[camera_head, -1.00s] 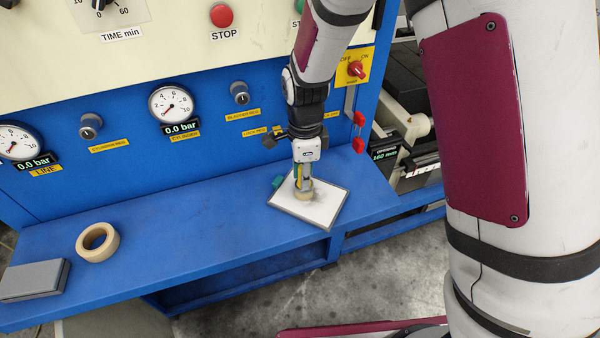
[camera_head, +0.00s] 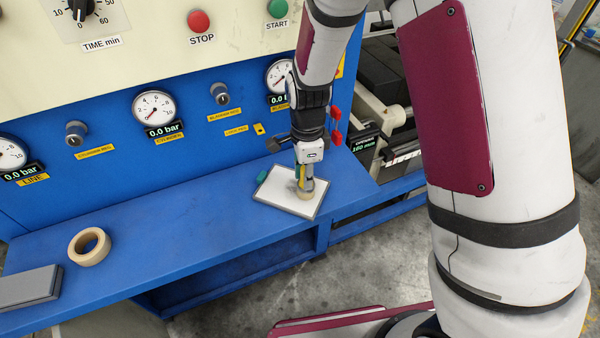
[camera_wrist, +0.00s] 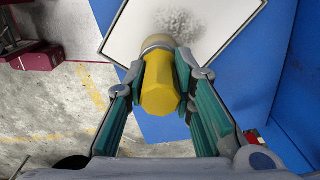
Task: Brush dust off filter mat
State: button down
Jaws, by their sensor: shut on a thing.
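The filter mat (camera_head: 275,192) is a white sheet with a grey rim, lying flat on the blue bench. A dark grey dust patch shows on it in the wrist view (camera_wrist: 180,22). My gripper (camera_head: 304,182) points down over the mat's right part. It is shut on a brush with a yellow handle (camera_wrist: 162,88) and a pale round head (camera_head: 306,193). The head appears to be at the mat's surface, near its right edge; whether the bristles touch is hard to tell.
A small teal object (camera_head: 262,177) lies at the mat's left edge. A tape roll (camera_head: 89,246) and a grey box (camera_head: 30,287) lie farther left on the bench (camera_head: 190,225). The press panel (camera_head: 110,100) rises behind. The middle of the bench is clear.

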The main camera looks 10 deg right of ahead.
jog(key=shift+s+d, duration=0.4)
jog(key=shift+d, duration=0.05)
jog(key=shift+w+a+f, duration=0.1)
jog(key=shift+w+a, duration=0.2)
jog(key=shift+a, duration=0.05)
jog(key=shift+w+a+r, duration=0.1)
jog(key=shift+w+a, duration=0.5)
jog(key=shift+a, duration=0.35)
jog(key=shift+w+a+r, duration=0.1)
jog(key=shift+w+a, duration=0.45)
jog(key=shift+a, duration=0.35)
jog(key=shift+w+a+b, duration=0.25)
jog(key=shift+w+a, duration=0.1)
jog(key=shift+a, duration=0.2)
jog(key=shift+w+a+b, duration=0.2)
jog(key=shift+w+a, duration=0.1)
jog(key=shift+a, duration=0.2)
